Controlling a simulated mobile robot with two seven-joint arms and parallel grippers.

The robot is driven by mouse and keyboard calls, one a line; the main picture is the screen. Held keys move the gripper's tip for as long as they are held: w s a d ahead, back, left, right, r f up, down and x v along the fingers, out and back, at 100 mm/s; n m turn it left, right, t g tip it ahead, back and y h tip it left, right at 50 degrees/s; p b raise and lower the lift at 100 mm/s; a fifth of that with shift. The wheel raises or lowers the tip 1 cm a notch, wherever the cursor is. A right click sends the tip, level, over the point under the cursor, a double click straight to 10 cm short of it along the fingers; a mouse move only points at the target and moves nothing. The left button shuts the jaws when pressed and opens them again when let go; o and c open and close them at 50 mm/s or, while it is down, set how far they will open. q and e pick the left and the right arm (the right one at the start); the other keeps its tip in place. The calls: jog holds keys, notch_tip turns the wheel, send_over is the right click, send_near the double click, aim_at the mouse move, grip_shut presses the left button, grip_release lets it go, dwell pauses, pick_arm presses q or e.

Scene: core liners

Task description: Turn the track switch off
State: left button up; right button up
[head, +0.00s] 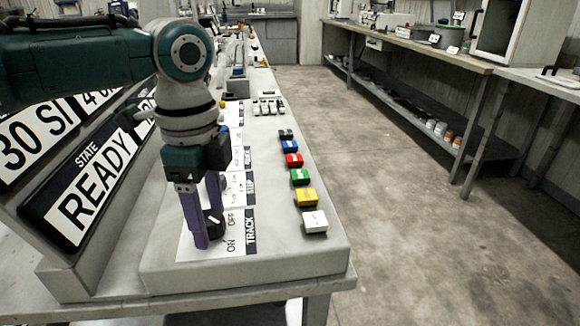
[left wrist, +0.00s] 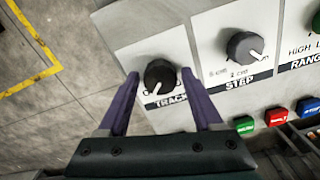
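The track switch is a black round knob (head: 214,222) with a white pointer line, on a white plate marked TRACK, ON and OFF at the near end of the console. It also shows in the left wrist view (left wrist: 160,76), with its pointer toward the lower left there. My left gripper (head: 207,230) points down with its two purple fingers open on either side of the knob. In the left wrist view (left wrist: 160,72) the fingertips flank the knob with small gaps. The fingers partly cover the knob in the head view. My right gripper is not in view.
A STEP knob (left wrist: 244,48) sits beside the track switch. Coloured buttons, among them white (head: 315,222), yellow (head: 306,197) and green (head: 300,176), line the console's right edge. A READY state sign (head: 85,195) stands at the left. The floor to the right is clear.

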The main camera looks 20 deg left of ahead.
pick_arm(q)
grip_shut()
dwell(0.3)
jog(key=n+p, duration=0.2)
jog(key=p, duration=0.1)
jog(key=shift+r+n, duration=0.25)
jog(key=shift+n, duration=0.05)
jog(key=n+p, duration=0.3)
jog(key=n, duration=0.1)
jog(key=n+p, duration=0.2)
jog(key=n, duration=0.3)
jog(key=shift+f+n+p, duration=0.15)
jog(key=shift+n+p, duration=0.25)
jog(key=n+p, duration=0.1)
jog(key=n, duration=0.4)
jog(key=shift+n, duration=0.4)
